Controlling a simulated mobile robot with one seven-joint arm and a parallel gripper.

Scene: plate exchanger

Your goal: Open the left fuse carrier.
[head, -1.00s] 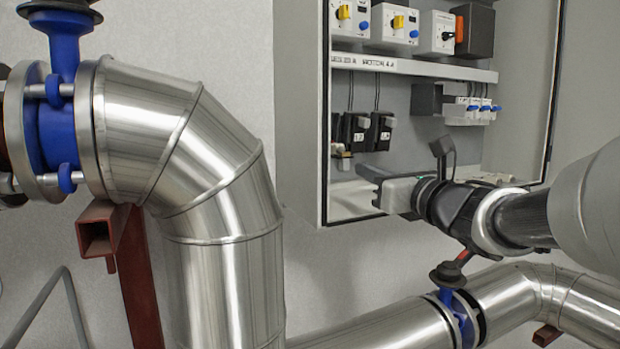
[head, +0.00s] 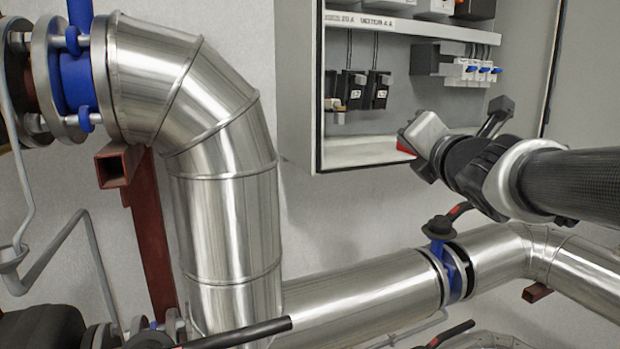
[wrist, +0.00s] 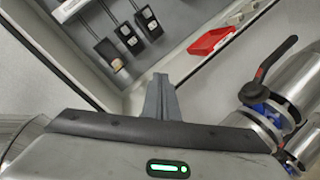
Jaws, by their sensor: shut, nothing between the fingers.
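Several black fuse units hang in the lower left of the grey cabinet. The leftmost unit (head: 332,88) has a small tan part at its lower end and shows no white label; it also appears in the wrist view (wrist: 107,51). I cannot tell for sure whether its carrier is swung out. Beside it, the middle unit (head: 354,88) and the right unit (head: 377,90) carry white labels and hang from dark cables. My gripper (head: 408,134) is shut and empty, to the right of and below the units, apart from them. Its closed fingers show in the wrist view (wrist: 160,84).
A red tray (wrist: 211,41) lies on the cabinet floor, partly hidden by my gripper in the head view. Small blue-switched breakers (head: 478,72) sit to the right. Large metal pipes (head: 225,190) run left and below. A dark valve lever (wrist: 277,62) stands near my wrist.

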